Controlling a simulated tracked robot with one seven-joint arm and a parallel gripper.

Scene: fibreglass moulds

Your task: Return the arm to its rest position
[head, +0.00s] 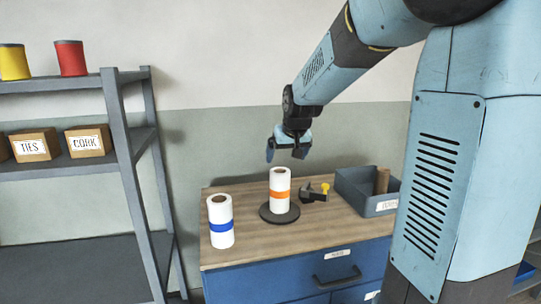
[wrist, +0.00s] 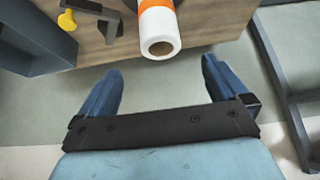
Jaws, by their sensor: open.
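My gripper (head: 287,151) hangs above the back of the wooden bench top, above and behind the roll with the orange band. Its two blue fingers are spread, and nothing is between them; they also show open in the wrist view (wrist: 160,95). The white roll with an orange band (head: 280,190) stands upright on a dark round base on the bench; in the wrist view its end (wrist: 160,40) lies beyond the fingertips, apart from them. My arm reaches in from the upper right.
A white roll with a blue band (head: 220,222) stands at the bench's left. A dark clamp with a yellow knob (head: 315,192) and a grey bin (head: 361,195) are to the right. A grey shelf (head: 133,175) with cans and labelled boxes stands left of the blue-drawered bench (head: 235,255).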

